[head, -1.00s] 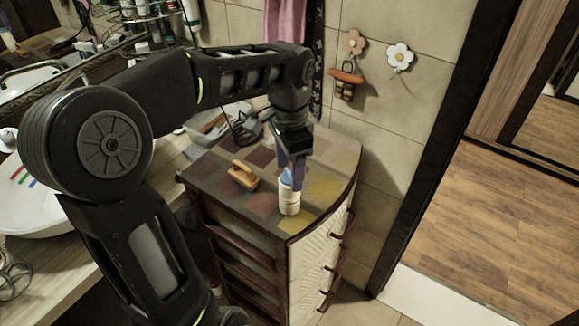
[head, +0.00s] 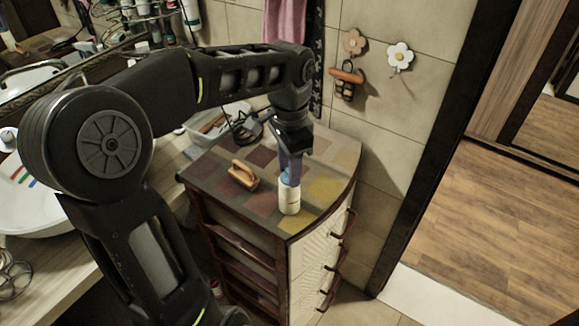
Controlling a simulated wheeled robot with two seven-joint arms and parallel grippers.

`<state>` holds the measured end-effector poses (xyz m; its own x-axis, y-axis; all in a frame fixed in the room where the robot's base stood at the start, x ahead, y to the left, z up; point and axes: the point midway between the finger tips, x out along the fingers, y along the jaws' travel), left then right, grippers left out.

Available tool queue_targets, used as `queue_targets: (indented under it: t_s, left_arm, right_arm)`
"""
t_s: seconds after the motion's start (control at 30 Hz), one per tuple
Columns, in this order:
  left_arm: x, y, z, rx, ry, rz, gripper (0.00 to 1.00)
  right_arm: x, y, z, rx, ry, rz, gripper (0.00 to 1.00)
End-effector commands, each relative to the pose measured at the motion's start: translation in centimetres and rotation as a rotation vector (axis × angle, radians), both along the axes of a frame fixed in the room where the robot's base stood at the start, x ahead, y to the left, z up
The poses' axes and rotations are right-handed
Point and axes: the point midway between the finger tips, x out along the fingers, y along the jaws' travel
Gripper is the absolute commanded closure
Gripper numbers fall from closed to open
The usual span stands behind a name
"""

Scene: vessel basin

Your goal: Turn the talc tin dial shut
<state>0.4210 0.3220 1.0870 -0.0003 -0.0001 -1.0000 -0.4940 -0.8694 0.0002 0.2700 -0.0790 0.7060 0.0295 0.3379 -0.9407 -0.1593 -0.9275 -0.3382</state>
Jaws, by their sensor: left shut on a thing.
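The talc tin (head: 289,203) is a small white cylinder standing upright near the front edge of the cabinet top. A bit of its blue upper part shows between the gripper's fingers. My left gripper (head: 290,179) points down over the tin from above and is shut on its top, the blue dial. The fingers hide most of the dial, so its turn position cannot be made out. My right gripper is not in view.
A wooden-handled brush (head: 243,175) lies left of the tin on the patchwork cabinet top (head: 325,187). A tray (head: 212,125) and a dark cable lie behind it. The cabinet top right of the tin is clear; a tiled wall stands behind.

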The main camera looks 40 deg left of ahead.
Motion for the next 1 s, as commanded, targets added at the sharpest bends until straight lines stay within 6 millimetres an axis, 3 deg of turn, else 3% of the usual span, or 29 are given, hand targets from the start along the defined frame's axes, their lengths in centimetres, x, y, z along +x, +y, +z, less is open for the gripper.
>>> queue_targets:
  t_s: [0.37, 1.0]
  left_arm:
    - [0.1, 0.0, -0.1, 0.0, -0.002, 0.12, 1.0]
    - [0.0, 0.0, -0.1, 0.0, -0.001, 0.644, 1.0]
  right_arm:
    - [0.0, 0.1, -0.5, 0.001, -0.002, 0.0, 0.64]
    - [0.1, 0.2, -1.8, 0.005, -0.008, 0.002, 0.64]
